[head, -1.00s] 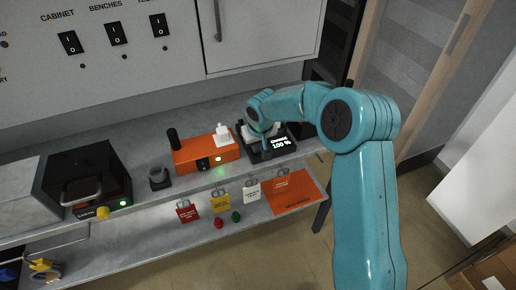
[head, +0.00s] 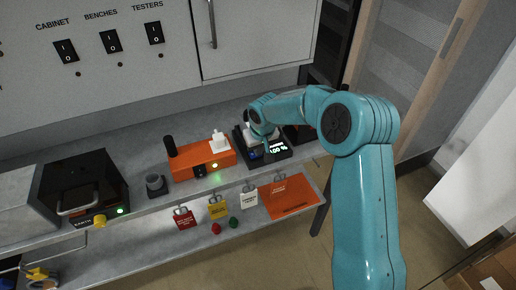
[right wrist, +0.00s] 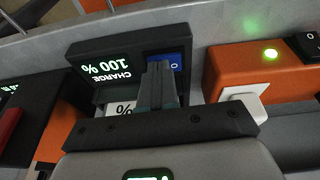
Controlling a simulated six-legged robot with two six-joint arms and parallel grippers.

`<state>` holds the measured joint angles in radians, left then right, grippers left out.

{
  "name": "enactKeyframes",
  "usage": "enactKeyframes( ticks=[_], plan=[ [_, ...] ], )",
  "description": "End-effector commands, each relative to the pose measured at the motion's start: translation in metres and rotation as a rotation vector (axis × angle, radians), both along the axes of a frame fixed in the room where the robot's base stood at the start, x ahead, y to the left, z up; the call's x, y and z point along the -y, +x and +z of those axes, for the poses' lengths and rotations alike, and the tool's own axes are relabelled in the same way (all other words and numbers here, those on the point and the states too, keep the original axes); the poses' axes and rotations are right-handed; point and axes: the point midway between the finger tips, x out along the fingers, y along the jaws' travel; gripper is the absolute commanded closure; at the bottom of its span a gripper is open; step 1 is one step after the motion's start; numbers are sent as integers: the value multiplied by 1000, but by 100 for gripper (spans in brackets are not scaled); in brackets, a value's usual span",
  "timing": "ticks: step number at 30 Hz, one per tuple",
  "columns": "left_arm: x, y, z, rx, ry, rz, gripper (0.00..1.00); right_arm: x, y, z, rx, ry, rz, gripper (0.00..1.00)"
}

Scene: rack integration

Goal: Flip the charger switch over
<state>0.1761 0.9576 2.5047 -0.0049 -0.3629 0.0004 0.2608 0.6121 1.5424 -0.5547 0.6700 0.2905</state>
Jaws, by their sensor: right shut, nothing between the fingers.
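The charger is a black unit with a lit display reading "CHARGE 100 %" (right wrist: 105,66); in the head view the charger (head: 281,158) stands on the bench at the right. Its blue rocker switch (right wrist: 178,60) sits beside the display, partly hidden by my fingers, with an "O" mark showing. My right gripper (right wrist: 158,66) is shut and empty, its fingertips right at the switch; I cannot tell whether they touch it. In the head view my right gripper (head: 268,145) is over the charger. My left gripper is not in view.
An orange box (head: 183,165) with a green light and a white plug (head: 219,142) stands left of the charger. A black tester (head: 80,190) is farther left. A panel with several switches (head: 109,41) is behind.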

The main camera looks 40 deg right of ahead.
Motion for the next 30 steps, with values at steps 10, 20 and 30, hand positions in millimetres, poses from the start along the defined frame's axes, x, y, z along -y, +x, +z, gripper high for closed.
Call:
enactKeyframes(
  ticks=[10,20,30],
  plan=[
    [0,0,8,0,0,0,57,-6,-10,70,8,-3,1,100],
    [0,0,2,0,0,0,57,-15,-24,125,4,-3,1,100],
    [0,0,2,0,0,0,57,-17,-27,133,1,-3,0,100]
  ],
)
